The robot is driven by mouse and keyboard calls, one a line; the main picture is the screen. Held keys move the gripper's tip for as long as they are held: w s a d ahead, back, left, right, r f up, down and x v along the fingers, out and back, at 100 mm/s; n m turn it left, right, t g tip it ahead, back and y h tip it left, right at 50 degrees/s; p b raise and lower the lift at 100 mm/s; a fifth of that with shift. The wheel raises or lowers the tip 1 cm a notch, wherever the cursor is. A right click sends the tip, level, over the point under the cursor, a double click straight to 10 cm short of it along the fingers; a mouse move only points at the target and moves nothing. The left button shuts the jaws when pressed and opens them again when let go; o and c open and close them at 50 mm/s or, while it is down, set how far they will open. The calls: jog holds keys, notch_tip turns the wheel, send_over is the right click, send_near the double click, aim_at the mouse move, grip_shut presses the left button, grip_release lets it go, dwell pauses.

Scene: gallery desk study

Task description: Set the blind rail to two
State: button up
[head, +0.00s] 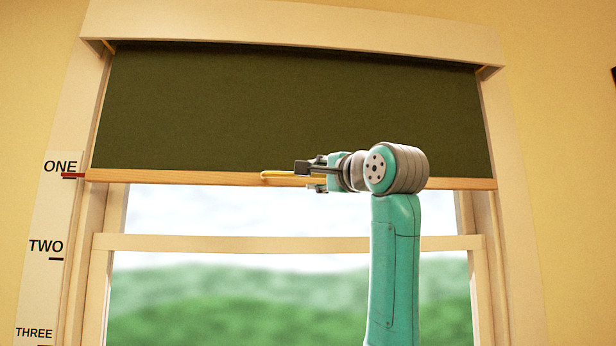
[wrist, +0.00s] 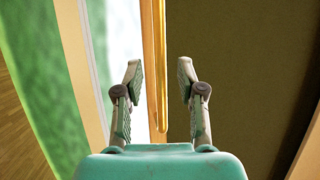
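The blind rail (head: 222,178) is a pale wooden bar along the lower edge of the dark green blind (head: 290,110). Its red pointer (head: 73,175) sits level with the mark under ONE on the scale (head: 45,205). A yellow handle (head: 278,174) is on the rail. My gripper (head: 308,178) is at the handle's height, over its right part. In the wrist view, my fingers are apart, with the handle (wrist: 160,100) running between them and a gap on both sides. The rail (wrist: 149,50) lies behind the handle.
The TWO mark (head: 56,259) lies below the pointer, with THREE (head: 34,332) further down. The window frame (head: 290,243) has a crossbar below the rail. The glass between the rail and crossbar is uncovered. My arm stands in front of the window's right half.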

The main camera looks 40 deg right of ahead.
jog(key=shift+x, duration=2.05)
grip_shut()
